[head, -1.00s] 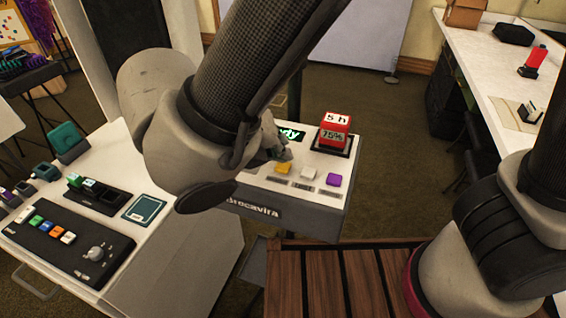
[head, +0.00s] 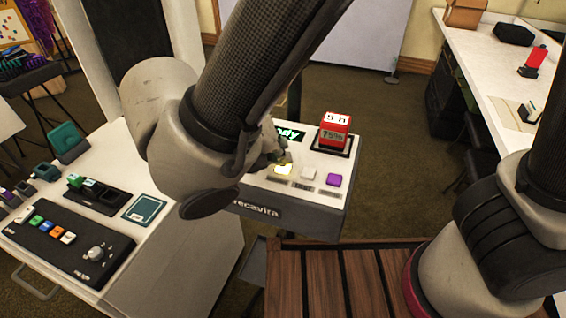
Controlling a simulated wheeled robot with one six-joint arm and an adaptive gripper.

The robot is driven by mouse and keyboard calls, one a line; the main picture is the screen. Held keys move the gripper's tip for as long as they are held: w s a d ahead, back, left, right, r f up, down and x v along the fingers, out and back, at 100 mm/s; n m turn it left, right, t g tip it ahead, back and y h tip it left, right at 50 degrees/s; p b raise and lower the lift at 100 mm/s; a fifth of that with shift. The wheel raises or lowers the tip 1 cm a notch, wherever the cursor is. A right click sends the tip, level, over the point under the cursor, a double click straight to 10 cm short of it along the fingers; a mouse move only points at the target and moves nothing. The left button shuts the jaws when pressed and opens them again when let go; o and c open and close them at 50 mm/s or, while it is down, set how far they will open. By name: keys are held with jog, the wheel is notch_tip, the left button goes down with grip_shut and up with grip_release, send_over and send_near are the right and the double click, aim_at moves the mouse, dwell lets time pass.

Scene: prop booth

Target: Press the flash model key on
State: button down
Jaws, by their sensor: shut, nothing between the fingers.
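A grey and white control box (head: 262,209) marked "ecavita" has a row of three square keys on its top. The left key (head: 283,169) glows bright yellow-white, the middle key (head: 308,174) is white, and the right key (head: 334,180) is purple. The small labels in front of them are too small to read, so I cannot tell which is the flash model key. My gripper (head: 282,156) is shut and empty, just behind the glowing key. Whether it touches the key cannot be told. My arm hides the box's left part.
A red block reading "5 h" and "75%" (head: 335,131) sits at the back of the box beside a green-lettered display (head: 290,134). A black panel with coloured keys and a knob (head: 65,243) lies on the white table at left. A slatted wooden surface (head: 320,280) is in front.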

jog(key=shift+r, duration=0.45)
notch_tip(320, 180, up, 6)
dwell(0.6)
